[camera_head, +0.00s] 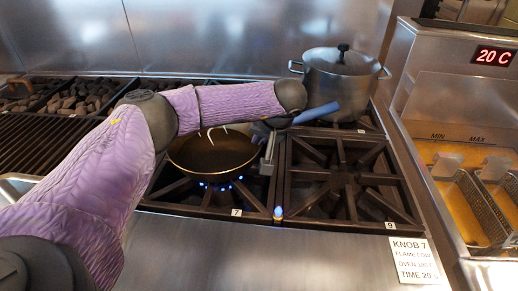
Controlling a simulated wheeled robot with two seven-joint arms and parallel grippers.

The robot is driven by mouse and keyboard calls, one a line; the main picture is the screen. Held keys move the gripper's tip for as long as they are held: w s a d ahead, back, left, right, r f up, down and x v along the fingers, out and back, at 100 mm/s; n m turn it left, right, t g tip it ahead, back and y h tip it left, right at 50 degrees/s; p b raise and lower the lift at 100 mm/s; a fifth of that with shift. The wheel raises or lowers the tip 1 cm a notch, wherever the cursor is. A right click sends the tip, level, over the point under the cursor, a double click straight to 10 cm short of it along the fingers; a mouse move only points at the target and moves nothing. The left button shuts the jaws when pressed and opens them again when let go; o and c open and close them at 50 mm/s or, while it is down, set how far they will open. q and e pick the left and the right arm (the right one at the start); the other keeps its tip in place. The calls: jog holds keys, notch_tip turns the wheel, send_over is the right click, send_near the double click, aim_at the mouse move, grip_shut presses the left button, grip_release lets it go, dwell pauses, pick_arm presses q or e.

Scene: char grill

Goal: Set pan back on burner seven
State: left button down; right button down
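The dark round pan (214,152) is over the burner labelled 7 (236,212), at the front middle of the range. Small blue flames show beneath its front edge. I cannot tell whether it rests fully on the grate. Its blue handle (318,113) points right and slightly back. My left gripper (268,146) is at the handle close to the pan's right rim and appears shut on it; my wrist hides part of the grip. My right gripper is not in view.
A grey lidded pot (341,82) stands on the back right burner, near the handle's end. Burner 9 (348,186) is bare. A charcoal grill (70,100) lies left, and a fryer with baskets (485,205) right. A knob card (414,260) is at the front.

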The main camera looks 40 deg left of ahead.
pick_arm(q)
notch_tip(320, 180, down, 3)
jog(key=shift+r+b, duration=0.1)
jog(key=shift+b, duration=0.2)
jog(key=c, duration=0.8)
grip_release()
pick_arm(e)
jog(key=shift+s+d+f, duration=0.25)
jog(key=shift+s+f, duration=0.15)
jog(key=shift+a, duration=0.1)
pick_arm(q)
jog(key=shift+p+v, duration=1.7)
jog(key=shift+v, duration=4.55)
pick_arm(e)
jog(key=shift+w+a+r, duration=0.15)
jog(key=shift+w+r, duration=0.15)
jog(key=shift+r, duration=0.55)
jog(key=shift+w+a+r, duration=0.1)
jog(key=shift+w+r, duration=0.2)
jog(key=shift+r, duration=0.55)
pick_arm(q)
jog(key=shift+a, duration=0.1)
